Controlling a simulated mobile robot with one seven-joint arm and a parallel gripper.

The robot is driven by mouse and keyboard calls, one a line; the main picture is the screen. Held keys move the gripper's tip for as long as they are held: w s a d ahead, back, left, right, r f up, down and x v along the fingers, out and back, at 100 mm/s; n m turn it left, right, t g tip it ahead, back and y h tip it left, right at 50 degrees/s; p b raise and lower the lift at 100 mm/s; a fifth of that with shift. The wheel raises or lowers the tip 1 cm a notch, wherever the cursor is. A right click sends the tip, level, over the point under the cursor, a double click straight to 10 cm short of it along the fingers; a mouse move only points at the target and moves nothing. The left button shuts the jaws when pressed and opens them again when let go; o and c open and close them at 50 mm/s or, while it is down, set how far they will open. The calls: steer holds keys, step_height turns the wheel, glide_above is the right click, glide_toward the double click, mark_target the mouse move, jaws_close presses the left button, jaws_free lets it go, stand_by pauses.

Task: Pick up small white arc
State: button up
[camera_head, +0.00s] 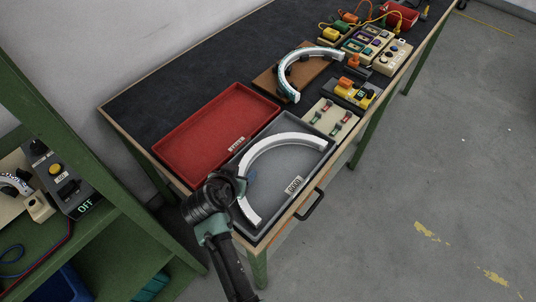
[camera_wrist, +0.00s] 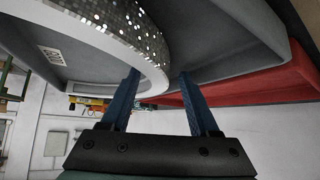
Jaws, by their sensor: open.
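A white arc (camera_head: 262,150) lies in the grey tray (camera_head: 322,158) labelled GOOD, curving from its right side round to its front left. In the wrist view the arc (camera_wrist: 102,42) shows a glittery face and a plain white edge. In the head view my gripper (camera_head: 249,176) is at the tray's left part, inside the arc's curve, partly hidden by my wrist.
A red tray (camera_head: 190,150) stands left of the grey tray and looks empty. Another arc (camera_head: 284,81) sits on a wooden board (camera_head: 265,80) behind. A switch panel (camera_head: 318,121) and control boxes (camera_head: 368,45) fill the table's right side. A green shelf (camera_head: 105,225) stands at the left.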

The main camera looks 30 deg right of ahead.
jaws_close()
steer(key=shift+r, duration=0.1)
stand_by(0.4)
